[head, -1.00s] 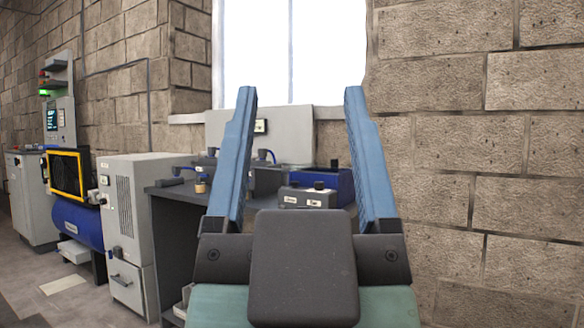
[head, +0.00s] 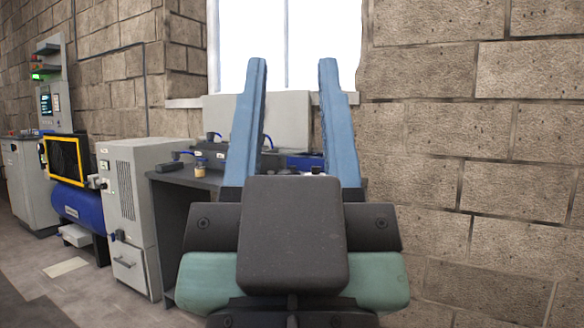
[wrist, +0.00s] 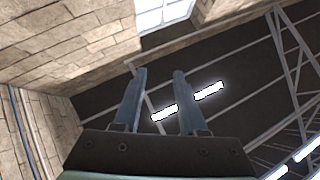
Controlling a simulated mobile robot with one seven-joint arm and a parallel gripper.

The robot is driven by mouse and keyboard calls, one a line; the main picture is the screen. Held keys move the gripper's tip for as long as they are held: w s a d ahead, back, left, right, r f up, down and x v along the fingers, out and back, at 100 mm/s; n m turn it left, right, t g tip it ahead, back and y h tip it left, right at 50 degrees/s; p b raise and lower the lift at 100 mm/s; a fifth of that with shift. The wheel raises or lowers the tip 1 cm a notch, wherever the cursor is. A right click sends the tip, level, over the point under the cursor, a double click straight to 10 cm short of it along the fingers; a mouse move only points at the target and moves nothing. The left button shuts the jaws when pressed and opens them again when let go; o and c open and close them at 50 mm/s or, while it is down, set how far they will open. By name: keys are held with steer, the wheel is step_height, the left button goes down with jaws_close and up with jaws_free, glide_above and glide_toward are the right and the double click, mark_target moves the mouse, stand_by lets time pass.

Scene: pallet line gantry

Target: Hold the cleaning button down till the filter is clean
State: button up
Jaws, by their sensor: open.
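My gripper (head: 292,68) is raised in front of the bench, pointing up, with its two blue fingers apart and nothing between them. In the wrist view my gripper (wrist: 160,73) is also open and empty against the dark ceiling. No cleaning button or filter can be made out for certain in either current view. The gripper's dark body and fingers hide much of the bench top, including most of the small grey box there. A black panel in a yellow frame (head: 68,160) stands at the left; I cannot tell whether it is the filter.
A dark bench (head: 172,215) stands below the window, with a small jar (head: 200,165) and a blue case (head: 305,161) on it. Left of it are a grey cabinet (head: 125,200), a blue tank (head: 78,207) and a control column (head: 55,103). A brick wall (head: 470,140) closes the right.

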jaws_close()
stand_by(1.4)
